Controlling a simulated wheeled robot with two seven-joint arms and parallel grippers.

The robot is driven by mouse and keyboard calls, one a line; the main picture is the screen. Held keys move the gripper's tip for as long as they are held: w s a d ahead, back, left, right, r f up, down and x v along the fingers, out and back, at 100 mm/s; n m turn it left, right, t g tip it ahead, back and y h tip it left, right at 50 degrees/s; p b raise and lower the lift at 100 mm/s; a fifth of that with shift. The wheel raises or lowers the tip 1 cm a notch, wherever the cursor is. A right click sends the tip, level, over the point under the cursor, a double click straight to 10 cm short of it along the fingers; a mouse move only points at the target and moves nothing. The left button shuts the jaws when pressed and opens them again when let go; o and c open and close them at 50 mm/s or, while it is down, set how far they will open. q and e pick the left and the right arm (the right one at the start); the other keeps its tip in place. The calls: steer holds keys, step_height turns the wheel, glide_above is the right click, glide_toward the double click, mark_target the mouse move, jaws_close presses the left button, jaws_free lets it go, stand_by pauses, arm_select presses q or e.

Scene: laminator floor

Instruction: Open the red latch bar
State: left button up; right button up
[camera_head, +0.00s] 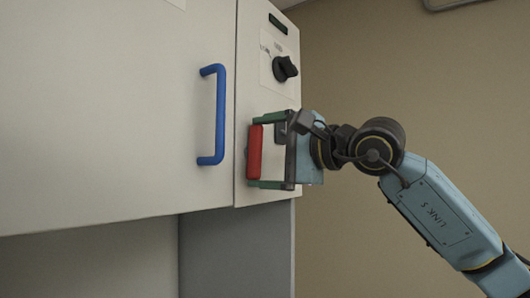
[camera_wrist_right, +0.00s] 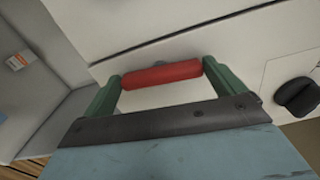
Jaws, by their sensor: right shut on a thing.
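The red latch bar (camera_head: 254,152) is on the narrow right panel of the white machine, upright in the head view. It also shows in the wrist view (camera_wrist_right: 162,75), lying between the two green fingers. My right gripper (camera_head: 251,150) comes in from the right, with one finger at the top end of the bar and one at the bottom end. It is shut on the bar lengthwise, and the fingertips meet the bar's ends. The bar's mount on the panel is mostly hidden behind it. My left gripper is not in either view.
A blue handle (camera_head: 220,115) stands out from the large white door (camera_head: 110,110) left of the bar. A black knob (camera_head: 285,68) and a small dark display (camera_head: 277,23) sit above the gripper. Free room lies to the right, before the tan wall (camera_head: 430,80).

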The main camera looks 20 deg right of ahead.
steer(key=shift+n, duration=0.5)
steer(key=o, duration=0.6)
steer(key=b+v, duration=0.3)
steer(key=v, duration=1)
steer(key=shift+s, duration=0.2)
